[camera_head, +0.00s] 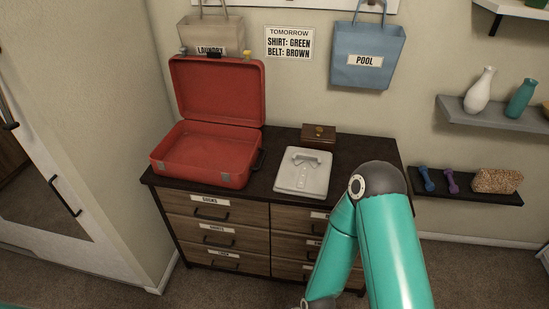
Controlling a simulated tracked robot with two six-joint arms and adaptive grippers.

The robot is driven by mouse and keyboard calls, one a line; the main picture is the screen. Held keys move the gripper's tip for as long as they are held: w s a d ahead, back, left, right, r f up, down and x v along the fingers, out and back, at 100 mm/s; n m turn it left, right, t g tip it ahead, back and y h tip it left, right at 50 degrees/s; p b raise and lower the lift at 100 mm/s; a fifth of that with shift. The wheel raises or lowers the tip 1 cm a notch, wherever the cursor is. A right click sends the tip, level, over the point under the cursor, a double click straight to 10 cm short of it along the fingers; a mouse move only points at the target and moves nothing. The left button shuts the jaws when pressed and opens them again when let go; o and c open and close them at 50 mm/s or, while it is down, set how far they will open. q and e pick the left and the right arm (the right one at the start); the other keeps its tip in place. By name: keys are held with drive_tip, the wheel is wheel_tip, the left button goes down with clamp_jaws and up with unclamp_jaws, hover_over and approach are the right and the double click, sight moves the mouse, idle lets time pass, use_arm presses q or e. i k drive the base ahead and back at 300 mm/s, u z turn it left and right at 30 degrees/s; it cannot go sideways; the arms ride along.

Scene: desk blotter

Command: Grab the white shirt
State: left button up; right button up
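The white shirt (302,178) lies folded flat on top of the dark dresser (352,151), with its collar toward the wall. It sits right of the open red suitcase and apart from it. No gripper is touching the shirt. My teal arm comes in from the lower right and bends in front of the dresser's right side. Its far end leaves the picture at the bottom, so its gripper is out of sight. My other gripper is also out of sight.
The empty red suitcase (203,148) stands open left of the shirt. A small wooden box (319,135) is behind the shirt. A sign (289,42) reads shirt green, belt brown. Laundry (210,34) and pool (366,55) bags hang above. Shelves are at right.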

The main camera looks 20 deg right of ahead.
sight(303, 172)
drive_tip(key=z, duration=0.05)
drive_tip(key=i, duration=0.9)
drive_tip(key=z, duration=0.6)
